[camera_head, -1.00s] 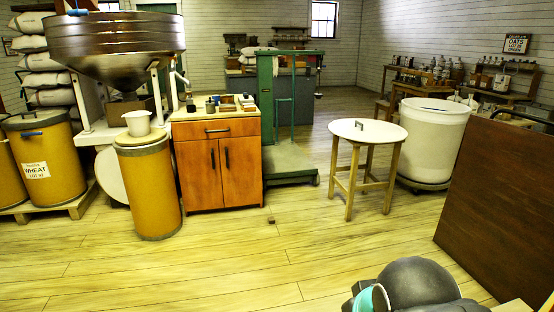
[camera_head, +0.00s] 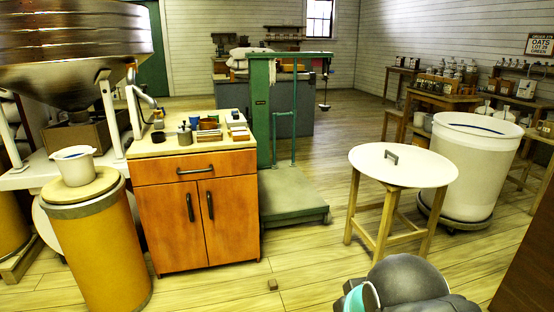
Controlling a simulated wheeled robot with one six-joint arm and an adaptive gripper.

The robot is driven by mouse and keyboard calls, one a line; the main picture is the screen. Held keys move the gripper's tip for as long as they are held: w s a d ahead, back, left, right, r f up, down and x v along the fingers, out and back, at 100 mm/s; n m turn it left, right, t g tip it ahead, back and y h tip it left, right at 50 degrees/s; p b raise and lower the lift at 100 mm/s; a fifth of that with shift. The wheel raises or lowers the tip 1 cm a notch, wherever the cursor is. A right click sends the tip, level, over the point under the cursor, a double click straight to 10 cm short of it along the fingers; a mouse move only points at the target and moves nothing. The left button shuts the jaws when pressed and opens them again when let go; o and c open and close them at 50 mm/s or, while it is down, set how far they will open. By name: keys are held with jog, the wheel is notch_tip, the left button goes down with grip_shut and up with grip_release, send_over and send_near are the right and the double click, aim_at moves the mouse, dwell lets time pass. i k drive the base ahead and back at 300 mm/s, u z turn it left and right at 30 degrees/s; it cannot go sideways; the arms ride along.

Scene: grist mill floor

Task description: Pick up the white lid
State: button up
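The white lid (camera_head: 418,168) is a flat round disc with a small grey bar handle (camera_head: 391,157) on its top. It lies level on a wooden stool (camera_head: 386,215) with splayed legs, right of the middle in the head view, and covers the stool's top. My gripper is not in view; only a grey rounded part of my arm with a teal ring shows at the bottom edge, in front of the stool.
A large white tub (camera_head: 482,160) stands behind and right of the stool. A green platform scale (camera_head: 292,210) and an orange cabinet (camera_head: 195,205) stand to the left. A small brown block (camera_head: 272,285) lies on the floor. A dark brown panel (camera_head: 530,265) edges the right side.

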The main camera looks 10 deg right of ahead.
aim_at(394, 164)
jog(key=i, duration=1.45)
jog(key=z, duration=2.7)
jog(key=i, duration=2.1)
jog(key=u, duration=3.5)
